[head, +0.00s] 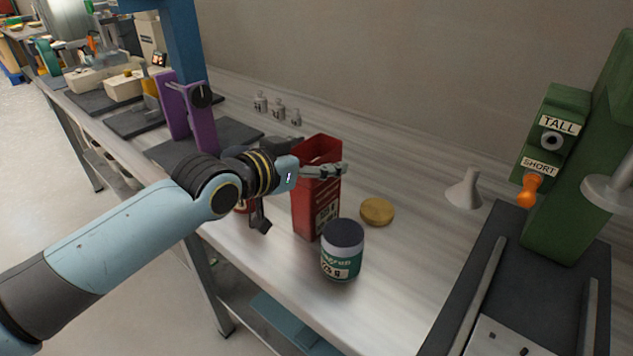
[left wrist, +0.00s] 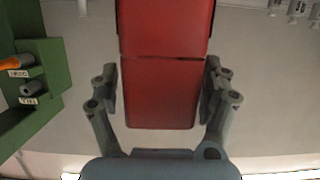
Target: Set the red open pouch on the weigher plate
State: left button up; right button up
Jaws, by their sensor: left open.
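The red open pouch (head: 316,205) stands upright on the bench, its open top facing up and a weight label low on its front. My left gripper (head: 302,190) is open around the pouch, one finger in front of its upper part and the other to its left. In the left wrist view the red pouch (left wrist: 160,92) lies between the two spread fingers of the left gripper (left wrist: 162,85), with a gap on each side. A flat brass-coloured disc (head: 377,211) lies right of the pouch; I cannot tell whether it is the weigher plate. My right gripper is not in view.
A dark-lidded jar (head: 342,250) stands close in front of the pouch. A green machine (head: 560,150) with TALL and SHORT controls stands at right, a purple bracket (head: 188,110) at left.

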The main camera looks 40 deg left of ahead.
pick_arm(q)
jog(key=shift+w+f, duration=0.1)
jog(key=shift+w, duration=0.15)
jog(key=shift+s, duration=0.1)
jog(key=c, duration=1)
